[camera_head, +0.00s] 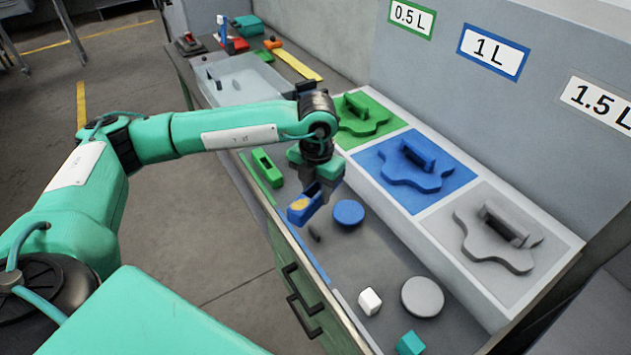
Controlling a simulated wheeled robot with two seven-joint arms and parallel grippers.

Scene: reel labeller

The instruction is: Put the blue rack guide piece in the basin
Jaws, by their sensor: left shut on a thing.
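The blue rack guide piece (311,207) is a small blue block with a yellow-orange patch on its face. My left gripper (318,188) is shut on it, pointing down over the bench, left of a blue disc (348,213). The fingers hide part of the piece, and I cannot tell its exact height above the bench. The basin (236,84) is a pale, see-through tray at the far end of the bench, beyond my left forearm. A few small dark things lie in it. My right gripper is not in view.
A green slotted piece (267,167) lies left of the gripper. A grey disc (422,297), white cube (370,301) and teal cube (411,343) are nearer. Green, blue (410,170) and grey panels with raised shapes line the right side.

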